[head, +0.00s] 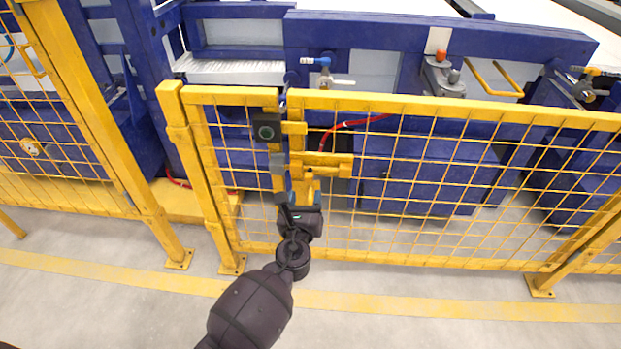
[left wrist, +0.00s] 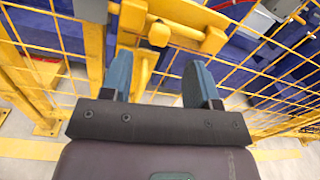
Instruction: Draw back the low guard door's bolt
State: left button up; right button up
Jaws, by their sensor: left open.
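The low guard door (head: 440,106) is a yellow mesh panel in the middle of the head view. Its yellow bolt (head: 335,160) sits at the door's left edge, by the post. The bolt also shows at the top of the left wrist view (left wrist: 185,12), with a round-ended handle (left wrist: 159,34) on it. My left gripper (head: 303,195) is just below the bolt on the near side. Its two blue-grey fingers (left wrist: 160,76) are open, with the handle showing beyond and between them. It does not appear to hold anything. My right gripper is not in view.
Yellow fence posts (head: 205,180) stand at the left. Blue machinery (head: 420,180) is behind the mesh. The floor (head: 420,285) in front is clear.

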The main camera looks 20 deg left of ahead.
aim_at(308, 180)
pick_arm(q)
jog(key=b+x, duration=0.1)
jog(key=x, duration=0.6)
jog(key=shift+w+a+f, duration=0.1)
jog(key=shift+w, duration=0.05)
grip_shut()
jog(key=d, duration=0.2)
jog(key=w+d, duration=0.1)
jog(key=d, duration=0.2)
jog(key=shift+w+f+b, duration=0.1)
jog(key=shift+w+b, duration=0.1)
jog(key=shift+b, duration=0.1)
jog(key=shift+w+d, duration=0.1)
jog(key=shift+d, duration=0.35)
grip_release()
